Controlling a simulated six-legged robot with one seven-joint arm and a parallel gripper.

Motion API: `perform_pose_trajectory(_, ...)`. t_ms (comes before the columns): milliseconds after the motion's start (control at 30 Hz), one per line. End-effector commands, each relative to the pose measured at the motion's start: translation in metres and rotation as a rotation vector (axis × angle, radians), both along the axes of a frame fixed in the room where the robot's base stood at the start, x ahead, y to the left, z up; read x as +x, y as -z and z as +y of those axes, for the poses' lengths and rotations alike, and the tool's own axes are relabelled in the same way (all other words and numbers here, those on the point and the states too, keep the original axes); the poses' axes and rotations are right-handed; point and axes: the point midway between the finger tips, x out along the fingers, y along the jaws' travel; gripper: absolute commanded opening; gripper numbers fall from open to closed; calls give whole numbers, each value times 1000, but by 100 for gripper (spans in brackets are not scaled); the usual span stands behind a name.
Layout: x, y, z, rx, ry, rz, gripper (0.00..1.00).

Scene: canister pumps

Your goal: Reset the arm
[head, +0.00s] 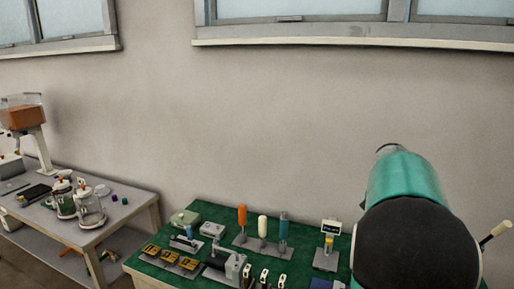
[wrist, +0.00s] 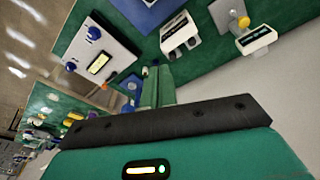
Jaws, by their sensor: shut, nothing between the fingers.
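My arm, teal with a black joint, rises at the right of the head view and hides part of the green-topped table (head: 165,272). My gripper (wrist: 157,74) shows in the wrist view as green fingers beyond a black bar. The fingers are shut and hold nothing. They are seen over the green surface, near a white panel (wrist: 98,58) with blue knobs and a small display. The fingers are hidden in the head view.
Two glass canisters (head: 89,210) stand on the left table (head: 118,216). Orange, white and blue upright handles (head: 242,215) stand on the green table among several small devices. A scale-like device (head: 328,243) stands near my arm.

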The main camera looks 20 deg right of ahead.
Motion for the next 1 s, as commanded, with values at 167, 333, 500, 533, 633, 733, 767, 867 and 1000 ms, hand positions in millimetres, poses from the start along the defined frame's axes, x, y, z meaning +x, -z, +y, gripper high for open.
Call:
perform_pose_trajectory(167,2,-20,91,32,-228,-86,0)
perform_pose_trajectory(333,-10,-31,174,35,-454,-153,0)
perform_pose_trajectory(500,-36,-33,252,15,-681,-205,0)
perform_pose_trajectory(533,-42,-33,265,7,-723,-215,0)
perform_pose_trajectory(633,-64,-28,305,-20,-854,-239,0)
perform_pose_trajectory(733,-88,-20,340,-56,-983,-259,0)
perform_pose_trajectory(767,-95,-17,349,-67,-1016,-265,0)
perform_pose_trajectory(867,-114,-7,371,-103,-1112,-276,0)
perform_pose_trajectory(1000,-129,2,386,-134,-1184,-284,0)
